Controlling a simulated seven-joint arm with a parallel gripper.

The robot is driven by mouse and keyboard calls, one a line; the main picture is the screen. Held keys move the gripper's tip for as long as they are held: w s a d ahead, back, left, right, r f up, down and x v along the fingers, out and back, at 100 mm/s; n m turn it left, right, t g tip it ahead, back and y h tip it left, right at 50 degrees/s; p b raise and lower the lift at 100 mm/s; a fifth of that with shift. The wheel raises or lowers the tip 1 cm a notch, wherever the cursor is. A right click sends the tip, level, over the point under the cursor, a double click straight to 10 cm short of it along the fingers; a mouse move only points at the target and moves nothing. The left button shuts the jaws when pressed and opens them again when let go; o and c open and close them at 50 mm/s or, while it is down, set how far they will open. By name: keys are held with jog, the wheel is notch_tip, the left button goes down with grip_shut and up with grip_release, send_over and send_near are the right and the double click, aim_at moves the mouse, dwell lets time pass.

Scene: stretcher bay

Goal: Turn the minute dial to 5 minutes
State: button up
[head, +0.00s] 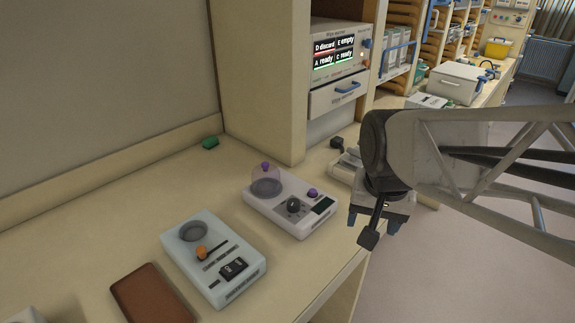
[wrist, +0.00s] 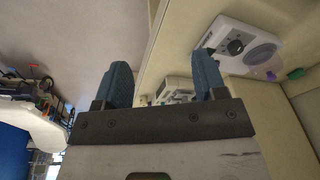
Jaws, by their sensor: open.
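A dark round dial (head: 294,205) sits on a white device (head: 272,222) with a clear purple-tinted dome, a purple knob and a small dark display. It looks like the minute dial, but its markings and setting are too small to read. The dial also shows in the wrist view (wrist: 235,47), at the upper right on the device. My gripper (head: 374,222) is beyond the bench's front edge, right of the device and apart from it. Its blue fingers stand wide apart in the wrist view (wrist: 162,82), with nothing gripped between them.
A pale blue device (head: 190,265) with an orange knob and black switch stands left of the white one. A brown pad (head: 150,295) lies at the front. A green object (head: 210,142) rests near the wall. A cabinet (head: 258,80) rises behind.

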jog(key=w+a+f+m+g, duration=0.15)
jog(key=w+a+m, duration=0.4)
jog(key=w, duration=0.65)
jog(key=m+g, duration=0.1)
jog(key=m, duration=0.6)
send_over(292, 202)
notch_tip(292, 202, down, 7)
jog(key=shift+w+f, duration=0.1)
jog(key=shift+w, duration=0.05)
jog(key=shift+f, duration=0.1)
jog(key=shift+s+f, duration=0.2)
jog(key=shift+f, duration=3.6)
jog(key=c, duration=0.9)
